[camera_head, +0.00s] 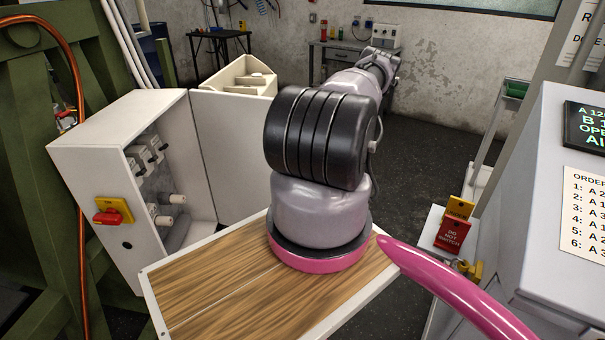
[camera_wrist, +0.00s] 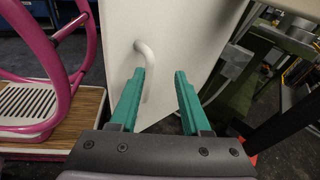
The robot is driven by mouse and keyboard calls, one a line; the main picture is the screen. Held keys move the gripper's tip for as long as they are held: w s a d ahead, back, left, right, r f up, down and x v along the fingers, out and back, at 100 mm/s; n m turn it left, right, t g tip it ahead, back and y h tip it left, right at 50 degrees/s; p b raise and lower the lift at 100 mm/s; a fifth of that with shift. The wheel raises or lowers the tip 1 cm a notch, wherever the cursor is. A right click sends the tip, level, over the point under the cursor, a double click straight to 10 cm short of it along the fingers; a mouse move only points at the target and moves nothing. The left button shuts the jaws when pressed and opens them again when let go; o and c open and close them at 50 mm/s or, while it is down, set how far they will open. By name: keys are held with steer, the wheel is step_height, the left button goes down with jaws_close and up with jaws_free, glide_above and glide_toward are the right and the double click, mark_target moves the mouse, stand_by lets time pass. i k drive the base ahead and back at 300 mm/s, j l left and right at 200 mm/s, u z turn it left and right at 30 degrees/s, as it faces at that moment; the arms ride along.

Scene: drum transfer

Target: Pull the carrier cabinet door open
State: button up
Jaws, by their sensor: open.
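The white carrier cabinet (camera_head: 95,140) stands at the left in the head view. Its front is uncovered, showing switches and white pegs inside. Its white door (camera_head: 235,150) stands swung out to the right of the opening. In the wrist view, a white door panel (camera_wrist: 180,28), apparently the same door, carries a curved white handle (camera_wrist: 148,62). My gripper (camera_wrist: 159,74) is open, with green fingers pointing at this panel. The handle shows between the fingers, close to the left one; contact cannot be told. The head view does not show my gripper.
A cream compartment bin (camera_head: 240,85) shows behind the door. A green machine frame (camera_head: 45,180) stands at the left beside the cabinet. A grey console (camera_head: 550,200) stands at the right. The dark floor (camera_head: 425,140) beyond my arm is clear.

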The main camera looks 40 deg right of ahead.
mark_target(229, 126)
steer(key=k+j, duration=0.1)
steer(key=k, duration=0.9)
